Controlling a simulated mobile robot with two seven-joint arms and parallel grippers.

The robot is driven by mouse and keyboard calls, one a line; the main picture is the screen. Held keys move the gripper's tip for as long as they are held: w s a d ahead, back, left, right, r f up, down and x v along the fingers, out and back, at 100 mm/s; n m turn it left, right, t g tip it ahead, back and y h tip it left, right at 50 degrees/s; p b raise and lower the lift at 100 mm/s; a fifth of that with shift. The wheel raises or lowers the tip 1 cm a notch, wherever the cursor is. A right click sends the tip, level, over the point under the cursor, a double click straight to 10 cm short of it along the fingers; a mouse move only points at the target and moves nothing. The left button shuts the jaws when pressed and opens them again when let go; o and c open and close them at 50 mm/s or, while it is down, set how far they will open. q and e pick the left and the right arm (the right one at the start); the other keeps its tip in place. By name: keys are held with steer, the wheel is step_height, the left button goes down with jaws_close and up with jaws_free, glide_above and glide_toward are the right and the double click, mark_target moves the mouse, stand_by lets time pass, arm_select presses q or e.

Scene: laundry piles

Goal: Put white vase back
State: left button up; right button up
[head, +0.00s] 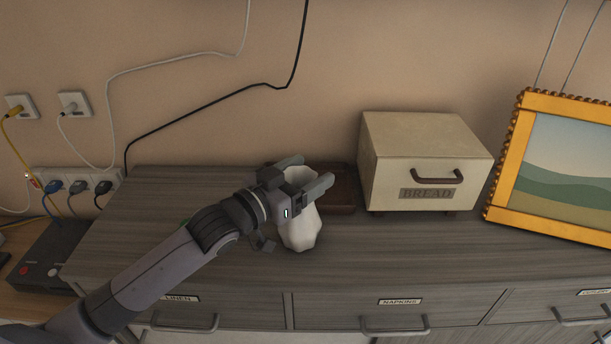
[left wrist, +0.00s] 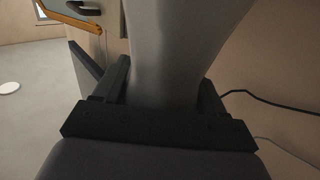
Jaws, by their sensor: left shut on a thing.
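The white vase (head: 301,232) is a faceted, pale vessel in the middle of the head view. In the left wrist view the vase (left wrist: 170,50) fills the space between the fingers. A dark brown tray (head: 338,204) lies on the dresser just behind the vase, partly hidden. My right gripper is out of view.
A cream bread box (head: 415,165) stands right of the tray. A gold-framed picture (head: 560,170) leans at the far right. Dresser drawers (head: 400,309) are below. Cables and a power strip (head: 75,181) are at the left. The dresser top's left part is mostly clear.

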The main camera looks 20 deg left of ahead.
arm_select(q)
steer(key=shift+f, duration=0.1)
steer(key=o, duration=1.7)
steer(key=shift+f, duration=0.15)
steer(key=shift+r, duration=0.2)
steer(key=v, duration=1.2)
steer(key=shift+b, duration=0.3)
